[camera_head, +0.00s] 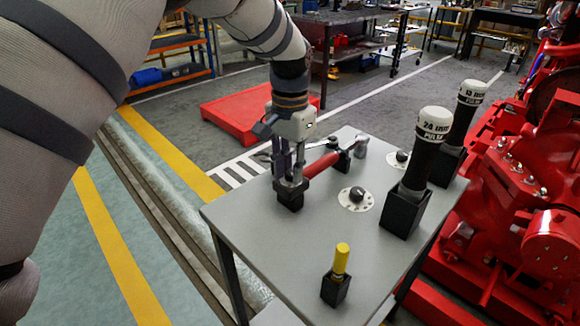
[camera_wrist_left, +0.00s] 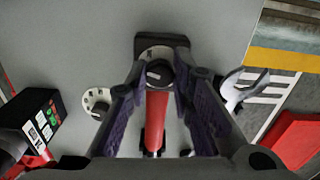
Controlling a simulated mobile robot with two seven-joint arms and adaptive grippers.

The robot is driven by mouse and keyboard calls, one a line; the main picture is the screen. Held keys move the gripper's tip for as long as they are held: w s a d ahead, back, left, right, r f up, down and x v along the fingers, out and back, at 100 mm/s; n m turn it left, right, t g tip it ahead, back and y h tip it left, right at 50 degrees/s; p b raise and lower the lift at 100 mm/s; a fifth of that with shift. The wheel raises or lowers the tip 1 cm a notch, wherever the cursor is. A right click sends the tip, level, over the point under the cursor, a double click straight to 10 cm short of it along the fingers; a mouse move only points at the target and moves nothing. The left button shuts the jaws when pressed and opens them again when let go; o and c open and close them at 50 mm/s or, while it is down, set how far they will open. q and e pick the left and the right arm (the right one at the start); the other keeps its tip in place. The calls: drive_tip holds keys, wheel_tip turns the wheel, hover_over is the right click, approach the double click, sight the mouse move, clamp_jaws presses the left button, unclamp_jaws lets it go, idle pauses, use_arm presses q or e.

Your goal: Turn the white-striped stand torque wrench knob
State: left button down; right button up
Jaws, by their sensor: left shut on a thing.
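My left gripper (camera_head: 291,180) reaches down onto the grey table at its left part, shut on a small dark knob. My right gripper is not in view.
The grey table (camera_head: 270,235) also carries two other knobs on dials (camera_head: 357,197) (camera_head: 402,158), two black white-capped tools in holders (camera_head: 422,160) (camera_head: 460,125) and a yellow-handled tool (camera_head: 341,260). A red engine (camera_head: 540,200) stands at right. The table's front left is clear.

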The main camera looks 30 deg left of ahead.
sight(290, 173)
use_arm(q)
drive_tip(key=c, duration=1.4)
unclamp_jaws()
wheel_tip(290, 173, up, 12)
